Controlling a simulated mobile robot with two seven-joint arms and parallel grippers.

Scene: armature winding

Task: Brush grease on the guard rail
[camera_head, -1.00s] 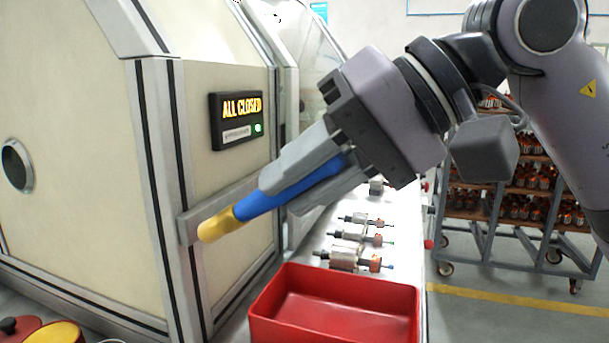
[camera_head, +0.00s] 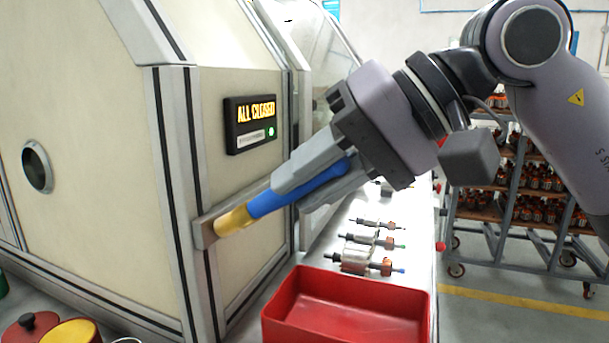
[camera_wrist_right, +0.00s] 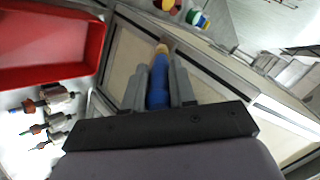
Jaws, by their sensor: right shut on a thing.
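My right gripper (camera_head: 305,180) is shut on a brush with a blue handle (camera_head: 298,190) and a yellow head (camera_head: 236,220). The brush points down and left in the head view, with its tip at the left end of the grey guard rail (camera_head: 206,230) on the machine's front. Whether the tip touches the rail I cannot tell for sure. In the right wrist view the blue handle (camera_wrist_right: 158,85) lies between the two grey fingers, its tip pointing away. My left gripper is not in view.
The cream machine (camera_head: 100,130) carries a display reading "ALL CLOSED" (camera_head: 252,122). A red tray (camera_head: 348,322) stands below the gripper. Several armatures (camera_head: 368,240) lie on the bench behind it. A red lidded pot (camera_head: 30,330) and a yellow one (camera_head: 72,333) are at lower left.

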